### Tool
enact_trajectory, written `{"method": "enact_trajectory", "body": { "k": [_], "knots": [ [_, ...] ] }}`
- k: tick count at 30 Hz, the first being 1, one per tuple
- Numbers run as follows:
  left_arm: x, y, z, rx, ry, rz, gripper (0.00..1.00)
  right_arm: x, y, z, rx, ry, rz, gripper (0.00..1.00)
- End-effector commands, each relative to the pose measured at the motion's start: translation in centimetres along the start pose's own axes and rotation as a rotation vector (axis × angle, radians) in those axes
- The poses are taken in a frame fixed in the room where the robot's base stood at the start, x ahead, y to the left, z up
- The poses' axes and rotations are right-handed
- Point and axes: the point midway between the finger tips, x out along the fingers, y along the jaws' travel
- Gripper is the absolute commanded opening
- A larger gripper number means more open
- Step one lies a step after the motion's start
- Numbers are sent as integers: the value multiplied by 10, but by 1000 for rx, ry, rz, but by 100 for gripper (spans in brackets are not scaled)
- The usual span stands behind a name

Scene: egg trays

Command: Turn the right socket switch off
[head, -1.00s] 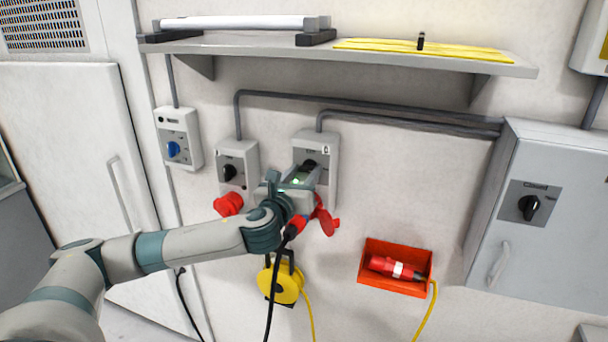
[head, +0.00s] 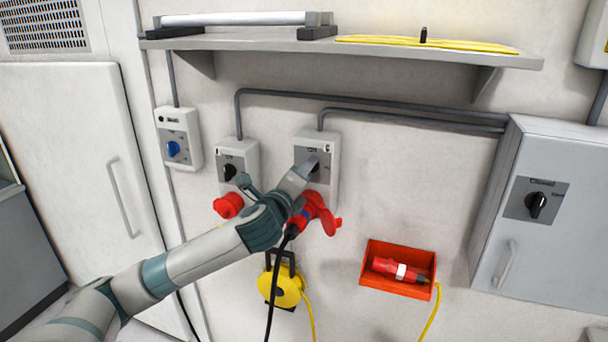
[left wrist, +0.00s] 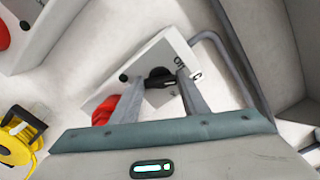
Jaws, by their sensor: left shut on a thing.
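The right socket (head: 331,145) is a grey wall box with a red outlet at its bottom. A red plug (head: 296,224) on a black cable is at that outlet. My left gripper (head: 313,166) is at the front of this box, shut on its black switch knob. In the left wrist view the knob (left wrist: 160,77) shows between the two fingertips, next to partly visible lettering. In the head view the fingers hide most of the knob, so its exact angle is hard to tell. My right gripper is not in view.
The left socket (head: 250,155) with a black knob and a grey box with a blue knob (head: 173,149) are to the left. A shelf (head: 400,52) runs above. A red bin (head: 370,285) and a grey cabinet (head: 490,210) are to the right. A yellow cable reel (head: 284,297) hangs below.

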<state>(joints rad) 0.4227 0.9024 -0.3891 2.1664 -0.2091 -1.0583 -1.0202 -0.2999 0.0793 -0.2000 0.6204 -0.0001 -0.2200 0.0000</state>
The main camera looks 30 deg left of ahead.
Motion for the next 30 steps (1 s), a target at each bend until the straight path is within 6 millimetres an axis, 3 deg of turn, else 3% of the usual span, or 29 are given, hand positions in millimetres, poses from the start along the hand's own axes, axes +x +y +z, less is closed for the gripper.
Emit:
{"method": "enact_trajectory", "body": {
  "k": [15, 30],
  "knots": [
    [0, 2, -1, -435, 0, 1, 18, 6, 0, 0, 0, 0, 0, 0],
    [0, 2, -1, -552, 1, 0, 18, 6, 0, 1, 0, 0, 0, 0]
  ]
}}
